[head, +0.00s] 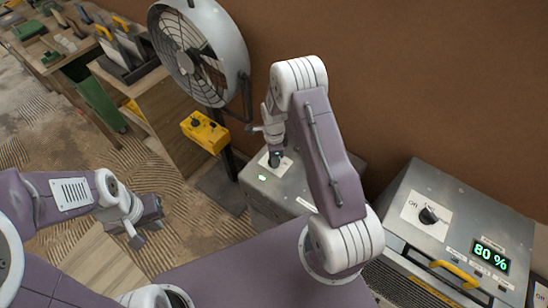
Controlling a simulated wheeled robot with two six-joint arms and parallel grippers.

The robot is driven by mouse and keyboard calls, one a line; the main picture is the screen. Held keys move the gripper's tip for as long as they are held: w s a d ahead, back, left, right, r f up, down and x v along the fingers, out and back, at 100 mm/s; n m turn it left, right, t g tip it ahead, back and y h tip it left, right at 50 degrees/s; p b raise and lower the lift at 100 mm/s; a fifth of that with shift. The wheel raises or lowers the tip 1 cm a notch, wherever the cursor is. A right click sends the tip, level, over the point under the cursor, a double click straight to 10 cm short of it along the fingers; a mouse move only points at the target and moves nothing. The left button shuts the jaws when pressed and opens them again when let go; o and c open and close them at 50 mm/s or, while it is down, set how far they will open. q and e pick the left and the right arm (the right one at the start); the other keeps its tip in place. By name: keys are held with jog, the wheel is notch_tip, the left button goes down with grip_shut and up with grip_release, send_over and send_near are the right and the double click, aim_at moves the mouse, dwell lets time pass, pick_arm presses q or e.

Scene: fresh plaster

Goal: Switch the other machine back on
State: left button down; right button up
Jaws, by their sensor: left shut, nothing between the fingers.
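A grey machine (275,195) stands in the middle against the brown wall, with a dark knob (275,158) on a white plate on its top. My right gripper (274,145) is pointed down at this knob; I cannot tell whether its fingers touch or grip it. My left gripper (148,213) is shut and empty over the floor at the left.
A large round fan (198,50) on a dark stand has a yellow control box (205,132) beside the middle machine. Wooden workbenches (160,100) with tools stand at the back left. Another white plate marked "ON" (540,296) is cut off at the right edge. The combed floor at the left has free room.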

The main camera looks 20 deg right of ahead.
notch_tip(320, 180, up, 9)
dwell(0.4)
dwell(0.4)
jog(key=s+a+r+n+t, duration=0.25)
jog(key=s+r+n, duration=0.2)
jog(key=r, duration=0.55)
jog(key=s+a+f+n+g, duration=0.1)
jog(key=s+f+n, duration=0.1)
jog(key=s+n, duration=1)
jog(key=shift+a+n, duration=0.25)
jog(key=shift+n, duration=1.9)
